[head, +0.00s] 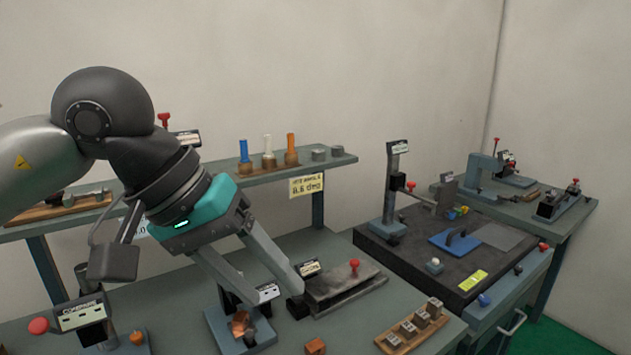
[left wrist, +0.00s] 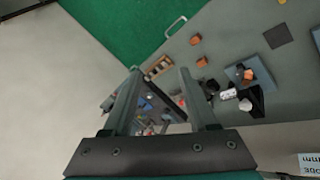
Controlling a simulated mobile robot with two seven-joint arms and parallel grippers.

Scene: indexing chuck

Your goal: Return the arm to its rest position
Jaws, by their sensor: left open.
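My left arm comes in from the left in the head view. Its left gripper (head: 282,294) hangs tilted down and right over the grey workbench (head: 180,310), with its two fingers apart and nothing seen between them. The left wrist view shows the same open fingers (left wrist: 160,80) with the bench far below. A blue-based fixture with a copper-coloured part (head: 243,334) stands on the bench below the fingertips, partly hidden by a finger. It also shows at the right of the left wrist view (left wrist: 250,72). My right gripper is in neither view.
A raised shelf (head: 265,173) with blue, white and orange pegs stands behind the gripper. A labelled device with a red knob (head: 82,318) is at lower left. A grey slide fixture (head: 345,288) and a wooden block tray (head: 412,328) lie to the right. Green floor (left wrist: 120,35) is beyond the bench.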

